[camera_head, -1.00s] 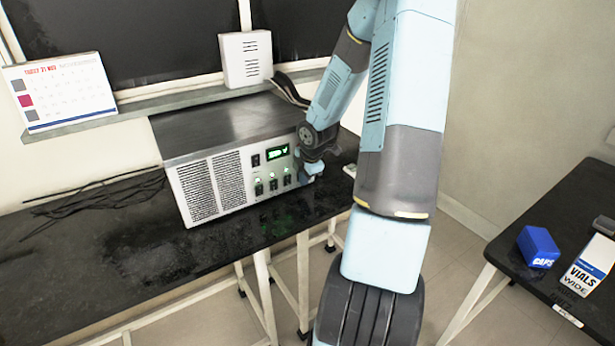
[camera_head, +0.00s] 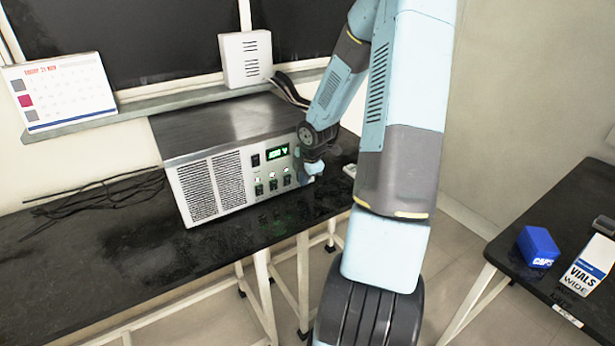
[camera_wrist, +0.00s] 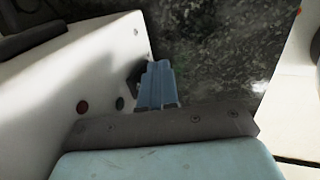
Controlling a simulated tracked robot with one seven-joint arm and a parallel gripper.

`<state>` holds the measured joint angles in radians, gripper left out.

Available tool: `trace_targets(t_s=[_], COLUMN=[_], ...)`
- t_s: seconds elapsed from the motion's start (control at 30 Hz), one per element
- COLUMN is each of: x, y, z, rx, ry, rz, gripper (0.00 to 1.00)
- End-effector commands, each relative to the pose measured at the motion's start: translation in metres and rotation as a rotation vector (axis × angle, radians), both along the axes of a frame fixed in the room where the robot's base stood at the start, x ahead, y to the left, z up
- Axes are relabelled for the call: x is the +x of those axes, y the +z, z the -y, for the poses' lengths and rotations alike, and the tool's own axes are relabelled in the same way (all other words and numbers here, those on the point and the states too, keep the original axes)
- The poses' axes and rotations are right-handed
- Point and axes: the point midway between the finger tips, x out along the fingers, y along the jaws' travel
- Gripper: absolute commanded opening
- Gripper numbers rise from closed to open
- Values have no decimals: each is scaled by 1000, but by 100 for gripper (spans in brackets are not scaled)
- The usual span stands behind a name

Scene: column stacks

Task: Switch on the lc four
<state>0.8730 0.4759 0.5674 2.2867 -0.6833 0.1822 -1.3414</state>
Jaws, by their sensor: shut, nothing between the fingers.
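The unit with a pale front panel and dark top (camera_head: 225,128) stands on the black bench. Its panel has a green lit display (camera_head: 277,152) and several black rocker switches (camera_head: 273,186) with small green lights above them. My gripper (camera_head: 309,178) is at the right end of this panel and hides part of it. In the wrist view, my gripper's blue fingers (camera_wrist: 159,66) are shut and empty, close beside a black switch (camera_wrist: 134,80) on the pale panel (camera_wrist: 85,65). I cannot tell whether they touch it. A dark red round spot (camera_wrist: 82,107) sits on the panel. Labels are unreadable.
Black cables (camera_head: 95,192) lie on the bench (camera_head: 110,255) left of the unit. A calendar (camera_head: 58,92) and a white vented box (camera_head: 245,58) are behind. A second table at right holds a blue caps box (camera_head: 538,247) and a vials box (camera_head: 592,265).

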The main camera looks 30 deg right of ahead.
Motion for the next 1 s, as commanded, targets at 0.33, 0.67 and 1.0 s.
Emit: trace_targets(t_s=[0.33,0.67,1.0], x=[8,8,8], y=[4,15,21], z=[-2,-2,-3], rx=[0,-1,-3], ry=[5,6,7], rz=[15,19,18], gripper=[0,0,0])
